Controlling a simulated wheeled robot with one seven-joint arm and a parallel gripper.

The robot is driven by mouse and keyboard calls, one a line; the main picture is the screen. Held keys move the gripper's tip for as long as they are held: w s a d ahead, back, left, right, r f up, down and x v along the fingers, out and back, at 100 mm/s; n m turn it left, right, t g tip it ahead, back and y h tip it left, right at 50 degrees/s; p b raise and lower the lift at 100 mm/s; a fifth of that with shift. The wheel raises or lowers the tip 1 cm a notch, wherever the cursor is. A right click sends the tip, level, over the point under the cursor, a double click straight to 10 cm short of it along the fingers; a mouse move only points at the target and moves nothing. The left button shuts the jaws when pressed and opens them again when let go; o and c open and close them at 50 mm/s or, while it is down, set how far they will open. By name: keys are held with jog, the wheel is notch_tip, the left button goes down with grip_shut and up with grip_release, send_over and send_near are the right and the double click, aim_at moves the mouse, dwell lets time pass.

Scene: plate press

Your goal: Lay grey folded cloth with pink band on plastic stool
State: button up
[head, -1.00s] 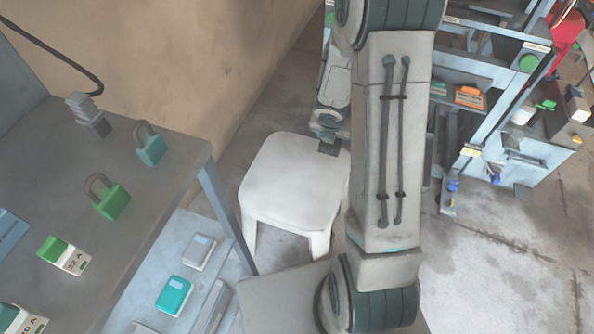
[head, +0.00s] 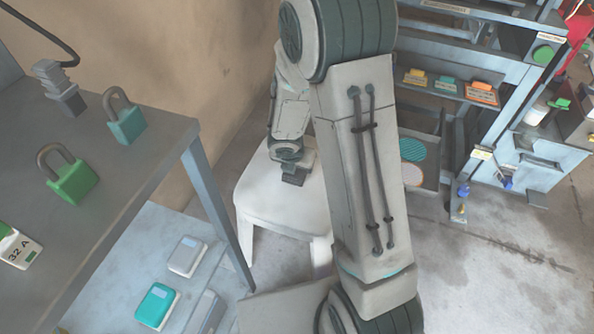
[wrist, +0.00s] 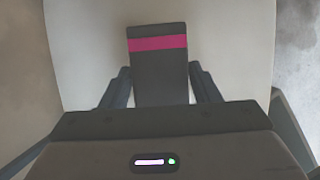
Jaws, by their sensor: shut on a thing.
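The grey folded cloth (wrist: 160,75) with its pink band (wrist: 158,43) shows in the wrist view. My gripper (wrist: 160,88) is shut on it, with one finger at each side. The white plastic stool (head: 262,193) stands on the floor in the middle of the head view, and its pale seat (wrist: 85,50) fills the space behind the cloth in the wrist view. The cloth is over the seat; I cannot tell whether it touches it. In the head view my gripper (head: 293,180) is over the stool's seat, and my arm hides the stool's right part.
A grey table (head: 150,165) with green padlocks (head: 72,182) stands at the left, above a lower shelf (head: 120,290) with several boxes. A blue-grey rack (head: 520,95) stands at the right. A brown wall (head: 190,90) is behind. Bare floor (head: 500,255) lies at the right.

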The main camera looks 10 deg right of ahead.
jog(key=shift+f, duration=0.55)
jog(key=shift+f, duration=0.1)
jog(key=o, duration=1)
